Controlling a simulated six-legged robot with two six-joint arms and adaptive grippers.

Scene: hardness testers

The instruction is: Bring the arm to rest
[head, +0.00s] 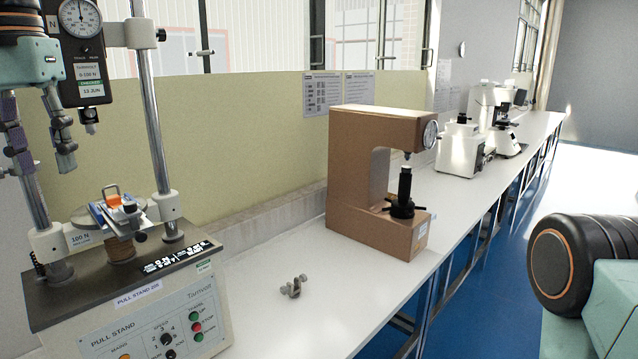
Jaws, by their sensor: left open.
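My left gripper (43,165) hangs at the upper left of the head view, fingers pointing down and spread apart, with nothing between them. It is in front of the left post of the pull stand (150,318), beside the hanging force gauge (80,45). Below and to the right of the fingers, a small clamp with an orange part (116,203) sits on the stand's round platform, apart from the gripper. Part of my right arm shows at the right edge; its gripper is out of view.
A small grey metal fitting (294,286) lies on the white bench (300,325). A brown hardness tester (350,165) stands mid-bench, with white instruments (460,145) farther back. A yellow-green panel (240,140) runs behind. Blue floor (480,285) is clear to the right.

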